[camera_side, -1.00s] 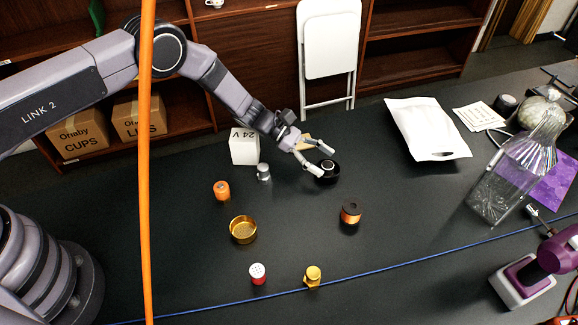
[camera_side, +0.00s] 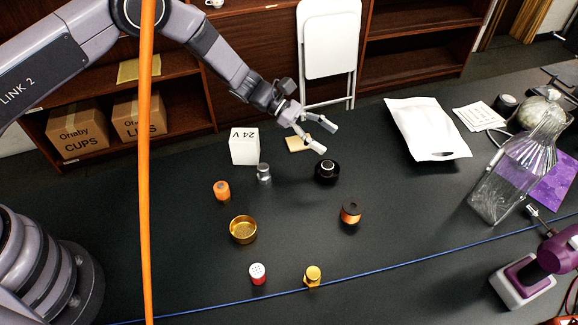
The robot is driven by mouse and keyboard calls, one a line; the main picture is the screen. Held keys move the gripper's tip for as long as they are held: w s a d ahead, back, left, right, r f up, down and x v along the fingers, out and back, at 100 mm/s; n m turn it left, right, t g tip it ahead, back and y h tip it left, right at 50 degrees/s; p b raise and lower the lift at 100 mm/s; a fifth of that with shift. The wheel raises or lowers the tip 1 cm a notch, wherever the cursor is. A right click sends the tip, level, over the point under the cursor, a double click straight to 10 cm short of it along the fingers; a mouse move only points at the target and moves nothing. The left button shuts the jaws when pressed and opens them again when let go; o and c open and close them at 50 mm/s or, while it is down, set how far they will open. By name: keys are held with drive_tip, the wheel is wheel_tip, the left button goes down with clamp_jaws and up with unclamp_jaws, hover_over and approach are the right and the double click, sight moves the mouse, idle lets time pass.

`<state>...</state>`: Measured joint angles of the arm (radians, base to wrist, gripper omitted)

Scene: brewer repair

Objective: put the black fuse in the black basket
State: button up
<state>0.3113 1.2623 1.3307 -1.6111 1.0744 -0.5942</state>
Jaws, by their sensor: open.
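The black basket (camera_side: 327,179) is a small round black cup standing on the dark table, right of the middle. A small piece with a pale round top, seemingly the black fuse (camera_side: 328,166), sits within its rim; black on black makes its lower part hard to tell. My gripper (camera_side: 330,137) is open and empty, raised above and behind the basket, with its fingers apart and clear of it.
A gold basket (camera_side: 243,231), a silver cylinder (camera_side: 264,172), an orange piece (camera_side: 222,190), a copper-and-black piece (camera_side: 351,213), a red-and-white piece (camera_side: 258,273) and a yellow piece (camera_side: 313,276) stand around. A white 24 V block (camera_side: 244,148) is behind. An orange cable (camera_side: 146,180) hangs in front.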

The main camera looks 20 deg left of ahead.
drive_tip(key=s+a+r+m+y, duration=0.25)
drive_tip(key=a+r, duration=0.25)
drive_tip(key=r, duration=0.4)
drive_tip(key=s+a+r+m+y, duration=0.1)
drive_tip(key=s+a+r+m, duration=0.3)
drive_tip(key=r, duration=0.4)
drive_tip(key=s+a+r+m+y, duration=0.25)
drive_tip(key=s+a+r, duration=0.2)
drive_tip(key=r, duration=0.45)
drive_tip(key=s+a+r+m+t+y, duration=0.2)
drive_tip(key=s+a+m+y, duration=0.1)
drive_tip(key=s+a, duration=0.7)
drive_tip(key=s+a+r+m+t+y, duration=0.3)
drive_tip(key=s+a+m+y, duration=0.1)
drive_tip(key=s+a, duration=0.6)
drive_tip(key=s+m, duration=0.1)
drive_tip(key=s, duration=0.2)
drive_tip(key=shift+s+a+m+t, duration=0.2)
drive_tip(key=shift+s+m+t, duration=0.1)
drive_tip(key=shift+m, duration=0.1)
